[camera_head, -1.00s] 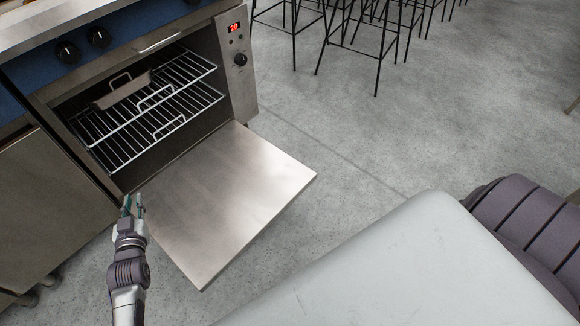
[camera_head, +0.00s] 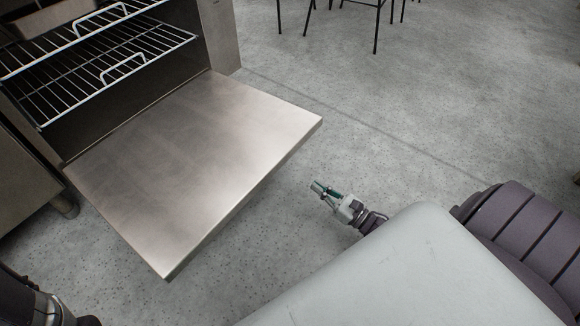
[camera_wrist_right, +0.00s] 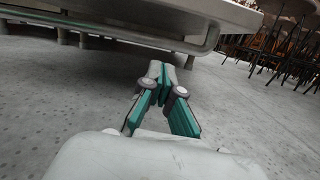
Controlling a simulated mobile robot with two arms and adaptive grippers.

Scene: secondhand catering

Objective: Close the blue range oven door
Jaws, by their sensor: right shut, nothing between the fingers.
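The oven door (camera_head: 195,165) hangs fully open, lying about flat out from the oven (camera_head: 110,125), its bare steel inner face up. My right gripper (camera_head: 318,187) is shut and empty, out past the door's outer edge and apart from it in the head view. In the right wrist view its green-padded fingers (camera_wrist_right: 166,75) are together, and a pale flat slab, which looks like the door (camera_wrist_right: 180,15), crosses the top above them. Part of my left arm shows at the lower left corner of the head view; its gripper is out of the picture.
Wire racks (camera_head: 105,60) sit inside the oven, with a pan (camera_head: 55,18) on the upper one. A steel cabinet (camera_head: 22,180) stands left of the door. Black stool legs (camera_head: 375,25) stand at the far top. The grey floor (camera_head: 400,120) right of the door is clear.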

